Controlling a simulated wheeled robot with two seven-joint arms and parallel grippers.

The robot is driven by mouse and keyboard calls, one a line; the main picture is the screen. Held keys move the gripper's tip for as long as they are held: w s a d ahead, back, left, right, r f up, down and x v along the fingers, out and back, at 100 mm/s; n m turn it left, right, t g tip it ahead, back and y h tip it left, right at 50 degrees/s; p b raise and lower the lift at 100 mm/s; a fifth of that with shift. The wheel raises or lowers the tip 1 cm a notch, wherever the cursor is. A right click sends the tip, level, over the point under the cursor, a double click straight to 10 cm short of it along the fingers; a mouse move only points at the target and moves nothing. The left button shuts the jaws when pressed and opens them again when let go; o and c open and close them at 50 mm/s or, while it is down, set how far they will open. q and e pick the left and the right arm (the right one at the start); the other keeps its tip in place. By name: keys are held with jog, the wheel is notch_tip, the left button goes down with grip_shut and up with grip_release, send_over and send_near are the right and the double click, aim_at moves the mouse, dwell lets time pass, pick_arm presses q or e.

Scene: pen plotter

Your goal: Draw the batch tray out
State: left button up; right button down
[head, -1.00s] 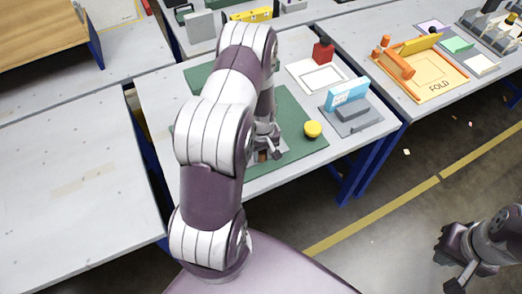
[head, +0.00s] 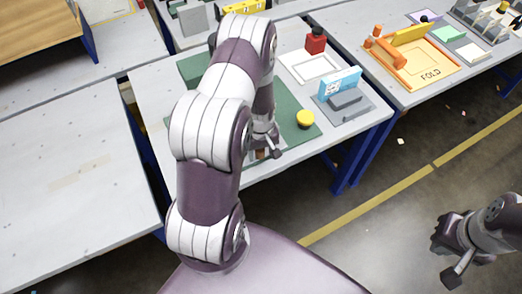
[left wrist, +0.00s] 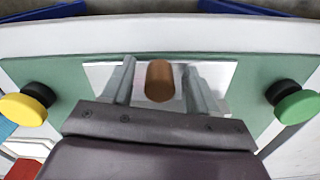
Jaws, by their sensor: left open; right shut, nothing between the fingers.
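My left gripper (head: 266,146) is low over the front part of the green mat (head: 292,108) on the workbench. In the left wrist view its open fingers (left wrist: 158,66) stand on either side of an upright-looking brown rounded grip (left wrist: 159,82). I cannot tell whether they touch it. A pale flat piece (left wrist: 222,72) lies under the grip, probably the batch tray's front; my arm hides most of that area in the head view. My right gripper (head: 450,258) is shut and empty, over the floor at the lower right.
A yellow-topped knob (head: 305,119) stands right of my left gripper; a green-topped one (left wrist: 296,105) shows in the wrist view. The left table (head: 70,200) is mostly clear.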

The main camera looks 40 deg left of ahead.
pick_arm(q)
notch_tip(320, 180, up, 13)
jog(key=shift+f+b, duration=0.2)
jog(key=shift+b, duration=0.2)
jog(key=shift+d, duration=0.1)
